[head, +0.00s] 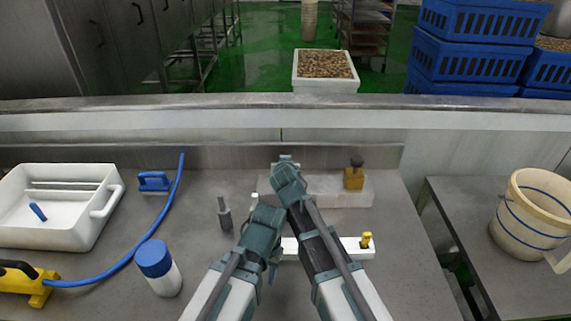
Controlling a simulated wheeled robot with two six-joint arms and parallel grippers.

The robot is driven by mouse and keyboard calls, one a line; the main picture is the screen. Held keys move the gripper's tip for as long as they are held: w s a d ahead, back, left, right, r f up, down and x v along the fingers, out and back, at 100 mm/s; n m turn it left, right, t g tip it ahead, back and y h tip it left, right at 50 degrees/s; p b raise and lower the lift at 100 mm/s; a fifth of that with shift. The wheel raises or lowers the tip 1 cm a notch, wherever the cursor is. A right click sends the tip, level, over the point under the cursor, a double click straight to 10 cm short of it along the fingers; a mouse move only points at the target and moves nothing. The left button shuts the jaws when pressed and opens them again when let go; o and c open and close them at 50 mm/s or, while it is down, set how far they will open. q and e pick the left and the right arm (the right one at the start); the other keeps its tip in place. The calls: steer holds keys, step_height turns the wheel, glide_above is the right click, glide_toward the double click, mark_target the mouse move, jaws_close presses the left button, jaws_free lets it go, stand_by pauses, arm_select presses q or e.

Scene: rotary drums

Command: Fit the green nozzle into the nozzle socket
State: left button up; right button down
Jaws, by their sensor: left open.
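I cannot make out a green nozzle for certain. A dark grey nozzle-shaped piece (225,214) stands on the grey worktop, left of my arms. A white bar (350,248) with a yellow fitting (366,240) lies partly behind my arms. A pale block (345,191) behind it bears a brass-coloured fitting (353,178) with a dark top. I cannot tell which holds the nozzle socket. My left gripper (262,218) is open, near the middle of the worktop, right of the grey piece. My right gripper (286,166) reaches further back; its jaws are not clear.
A white tub (100,225) stands at the left, with a blue hose (152,232) beside it. A yellow and black tool (38,284) and a blue-capped bottle (164,279) are at the front left. A cream bucket (510,220) stands on the right table. A raised ledge (450,105) runs behind.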

steer(key=shift+s, duration=0.1)
arm_select(q)
steer(key=shift+f+b, duration=0.35)
arm_select(e)
steer(key=shift+f, duration=0.35)
steer(key=c, duration=0.8)
jaws_free()
arm_select(q)
steer(key=shift+r, duration=0.1)
arm_select(e)
steer(key=shift+o, duration=0.2)
steer(key=shift+r, duration=0.1)
